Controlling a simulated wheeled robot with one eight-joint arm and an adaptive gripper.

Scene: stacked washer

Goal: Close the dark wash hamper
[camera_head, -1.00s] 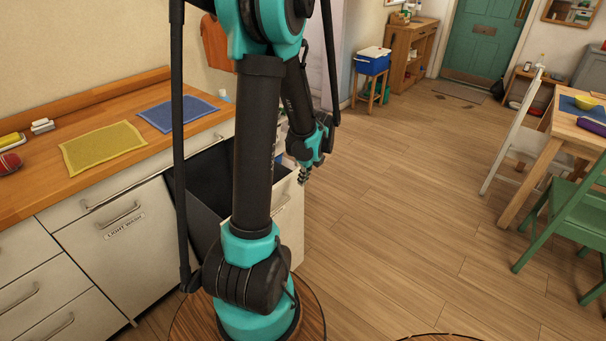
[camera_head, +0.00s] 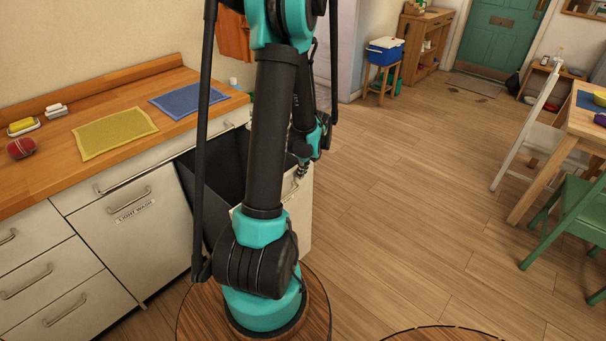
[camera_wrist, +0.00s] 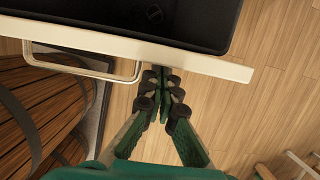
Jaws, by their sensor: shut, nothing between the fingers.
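The dark wash hamper (camera_head: 231,160) is a pull-out bin with a dark inside and a pale front panel (camera_head: 304,216). It stands open from the counter, partly hidden behind my arm. In the wrist view its dark bin (camera_wrist: 205,22) lies at the top, behind the pale front panel's top edge (camera_wrist: 215,63). A metal bar handle (camera_wrist: 75,71) shows on the panel's outer side. My gripper (camera_head: 302,173) is at the panel's outer side, near its top edge. In the wrist view my gripper (camera_wrist: 165,78) is shut and empty, right of the handle; contact with the panel is unclear.
The light wash front (camera_head: 135,235) is flush with the counter, left of the open hamper. Yellow (camera_head: 115,133) and blue (camera_head: 188,100) cloths lie on the counter. Open floor (camera_head: 400,190) extends right, toward a white chair (camera_head: 530,145) and a green chair (camera_head: 575,215).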

